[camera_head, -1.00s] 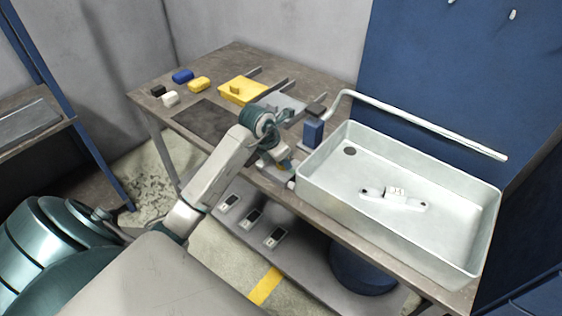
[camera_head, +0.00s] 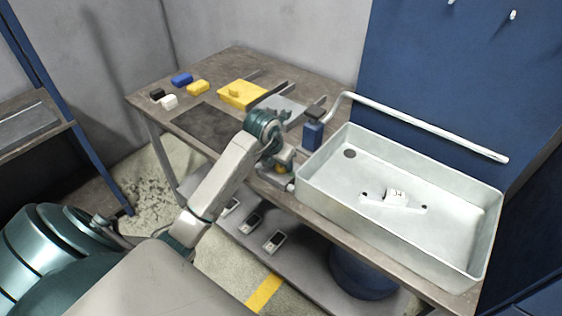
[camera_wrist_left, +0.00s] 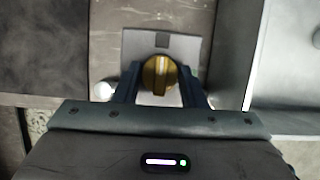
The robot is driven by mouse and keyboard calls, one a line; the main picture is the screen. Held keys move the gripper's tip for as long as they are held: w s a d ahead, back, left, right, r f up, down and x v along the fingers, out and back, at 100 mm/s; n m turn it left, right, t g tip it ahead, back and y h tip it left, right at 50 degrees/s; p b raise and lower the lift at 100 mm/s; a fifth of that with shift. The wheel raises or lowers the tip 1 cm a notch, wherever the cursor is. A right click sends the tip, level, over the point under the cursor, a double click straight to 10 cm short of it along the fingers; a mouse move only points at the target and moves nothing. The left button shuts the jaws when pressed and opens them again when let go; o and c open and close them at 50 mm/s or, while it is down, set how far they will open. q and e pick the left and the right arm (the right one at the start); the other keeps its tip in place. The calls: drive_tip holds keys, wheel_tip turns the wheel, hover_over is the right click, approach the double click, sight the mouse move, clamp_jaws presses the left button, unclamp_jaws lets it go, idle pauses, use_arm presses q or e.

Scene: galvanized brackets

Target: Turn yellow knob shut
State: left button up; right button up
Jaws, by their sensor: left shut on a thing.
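The yellow knob (camera_wrist_left: 158,75) sits on a light plate (camera_wrist_left: 190,48) at the bench's front edge; its ridge runs nearly up and down in the left wrist view. My left gripper (camera_wrist_left: 160,82) has its two blue fingers on either side of the knob and is shut on it. My right gripper is not in view.
A pale sink tray (camera_head: 320,207) stands close on the right with a white fitting (camera_head: 395,197) in it. A blue block (camera_head: 313,135) stands behind the gripper. A yellow box (camera_head: 242,94) and several small blocks lie at the back left of the bench (camera_head: 145,99).

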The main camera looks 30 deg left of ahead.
use_arm(q)
drive_tip(key=o, duration=1)
drive_tip(key=b+v, duration=0.2)
drive_tip(key=v, duration=0.9)
drive_tip(key=shift+w+d, duration=0.1)
